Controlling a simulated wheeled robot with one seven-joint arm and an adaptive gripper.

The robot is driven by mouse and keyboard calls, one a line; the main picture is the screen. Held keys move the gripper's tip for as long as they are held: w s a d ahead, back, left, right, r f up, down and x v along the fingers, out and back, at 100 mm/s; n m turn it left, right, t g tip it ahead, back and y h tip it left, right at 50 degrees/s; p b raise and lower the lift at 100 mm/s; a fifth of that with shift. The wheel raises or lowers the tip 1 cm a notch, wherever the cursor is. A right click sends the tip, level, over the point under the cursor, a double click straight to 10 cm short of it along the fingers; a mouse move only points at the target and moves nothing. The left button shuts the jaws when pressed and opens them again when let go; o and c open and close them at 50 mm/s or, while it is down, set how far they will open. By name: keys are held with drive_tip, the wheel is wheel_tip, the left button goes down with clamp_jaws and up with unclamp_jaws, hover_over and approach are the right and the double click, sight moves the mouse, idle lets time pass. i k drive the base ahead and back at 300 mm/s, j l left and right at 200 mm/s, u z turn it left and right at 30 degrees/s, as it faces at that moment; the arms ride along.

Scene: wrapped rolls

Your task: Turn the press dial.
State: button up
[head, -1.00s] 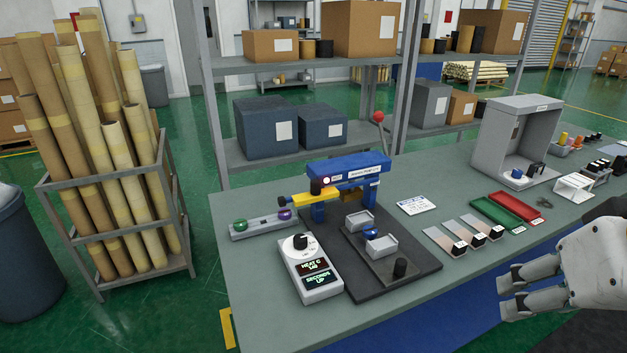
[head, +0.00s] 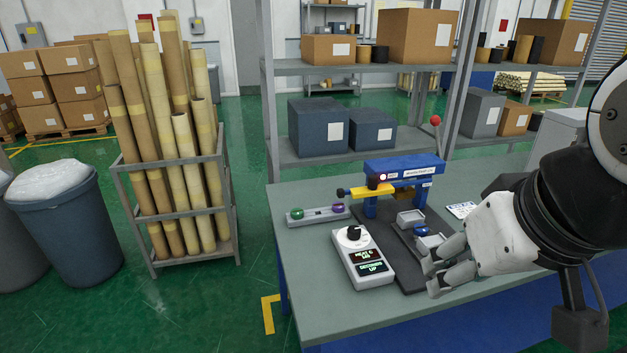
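The press dial is a black knob (head: 354,233) on a round white face at the top of a white control box (head: 364,261). The box has two small lit displays, one reading "HEAT C" and one "SECONDS UP". The blue press (head: 402,168) with a yellow arm stands behind it on a dark base plate. My gripper (head: 430,274) is to the right of the control box, over the base plate's front part and apart from the knob. Its two fingers point left with a gap between them, and nothing shows in them.
A grey strip with a green and a purple button (head: 318,215) lies left of the press. A red-balled lever (head: 435,121) rises behind it. My arm hides the table's right side. The table (head: 315,273) is bare left of the control box.

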sight(354, 231)
drive_tip(key=i+l+z, duration=0.65)
drive_tip(key=u, duration=0.4)
drive_tip(key=j+u, duration=0.1)
drive_tip(key=u, duration=0.65)
drive_tip(key=i+u, duration=0.1)
drive_tip(key=u, duration=0.25)
